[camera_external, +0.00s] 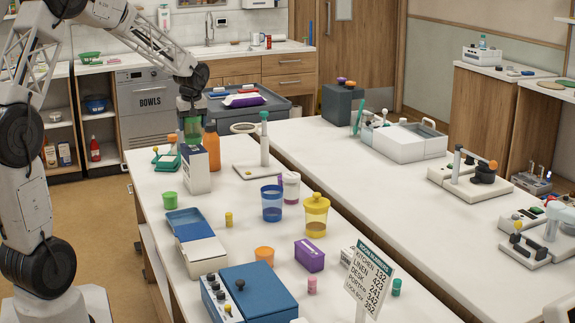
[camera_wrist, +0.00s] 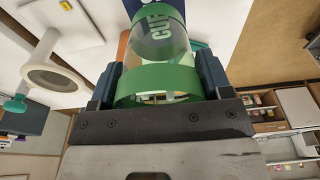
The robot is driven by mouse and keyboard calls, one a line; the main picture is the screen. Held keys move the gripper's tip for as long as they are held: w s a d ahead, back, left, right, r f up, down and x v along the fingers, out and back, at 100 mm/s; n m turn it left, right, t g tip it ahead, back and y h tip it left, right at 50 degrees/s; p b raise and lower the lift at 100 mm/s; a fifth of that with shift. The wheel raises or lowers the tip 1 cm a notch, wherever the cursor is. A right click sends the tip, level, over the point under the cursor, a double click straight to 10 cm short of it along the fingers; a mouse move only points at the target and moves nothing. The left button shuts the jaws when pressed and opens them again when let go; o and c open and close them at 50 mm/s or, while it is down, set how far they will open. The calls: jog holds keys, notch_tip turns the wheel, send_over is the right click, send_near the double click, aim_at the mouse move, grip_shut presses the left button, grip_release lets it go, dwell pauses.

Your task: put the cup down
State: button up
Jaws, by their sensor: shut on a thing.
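The cup (camera_wrist: 160,45) is clear with green bands and partly visible white lettering. It shows large between my fingers in the wrist view, and as a green shape (camera_external: 193,130) in the external view. My gripper (camera_external: 192,112) points down and is shut on the cup; its dark fingers (camera_wrist: 157,82) grip either side of the green band. The cup is at the far left end of the near white table (camera_external: 240,195), close above or behind a white box (camera_external: 196,170). I cannot tell whether it touches anything below; its lower part is hidden by the box.
An orange bottle (camera_external: 212,146) stands just right of the cup. A stand with a teal-topped post (camera_external: 264,140) is farther right, and a green-and-white item (camera_external: 164,160) lies left. Blue cup (camera_external: 271,203) and yellow jar (camera_external: 315,215) stand nearer. Some bare tabletop lies between them.

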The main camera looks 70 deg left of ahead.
jog(key=shift+f, duration=0.8)
jog(key=shift+f, duration=0.1)
jog(key=o, duration=0.9)
jog(key=r, duration=0.4)
jog(key=d+r, duration=0.1)
jog(key=r, duration=0.7)
jog(key=shift+d, duration=0.4)
